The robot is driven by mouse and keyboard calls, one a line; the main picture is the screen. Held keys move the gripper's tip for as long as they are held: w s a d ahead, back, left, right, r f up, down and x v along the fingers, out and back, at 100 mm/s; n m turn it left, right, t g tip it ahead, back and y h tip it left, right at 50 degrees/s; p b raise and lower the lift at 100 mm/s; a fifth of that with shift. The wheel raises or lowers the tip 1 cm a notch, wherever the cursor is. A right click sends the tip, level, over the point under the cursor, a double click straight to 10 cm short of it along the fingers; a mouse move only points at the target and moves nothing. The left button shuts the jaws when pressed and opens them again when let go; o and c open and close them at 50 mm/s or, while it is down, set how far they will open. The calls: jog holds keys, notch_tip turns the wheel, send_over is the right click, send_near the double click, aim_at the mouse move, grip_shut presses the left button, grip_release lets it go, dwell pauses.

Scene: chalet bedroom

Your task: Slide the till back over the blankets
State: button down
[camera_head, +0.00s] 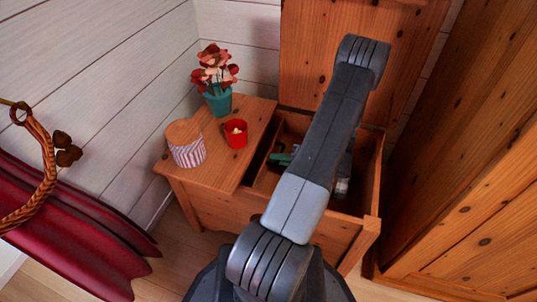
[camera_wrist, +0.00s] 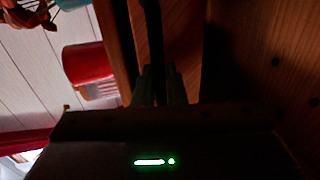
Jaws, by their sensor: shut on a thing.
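The till (camera_head: 262,182), a wooden tray, sits inside the open wooden chest (camera_head: 225,207), towards its left part. My gripper (camera_head: 283,157) reaches down into the chest, its greenish fingers at the till. In the wrist view my gripper (camera_wrist: 161,80) has its two fingers close together on a dark wooden board, which looks like the till's wall (camera_wrist: 155,35). My arm crosses in front of the chest and hides much of its inside. I cannot make out the blankets; the chest's floor is dark or covered.
The chest's lid (camera_head: 335,25) stands open against the back wall. On the left top stand a red mug (camera_head: 236,134), a striped box (camera_head: 186,150) and a flower pot (camera_head: 218,101). A wooden cabinet (camera_head: 470,170) is close on the right; a red sled (camera_head: 75,240) leans left.

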jog(key=v, duration=0.2)
jog(key=f+v, duration=0.1)
jog(key=v, duration=0.2)
jog(key=shift+d+p, duration=0.25)
jog(key=shift+p, duration=0.1)
jog(key=shift+f, duration=0.1)
jog(key=c, duration=1.8)
grip_release()
jog(key=shift+c, duration=0.2)
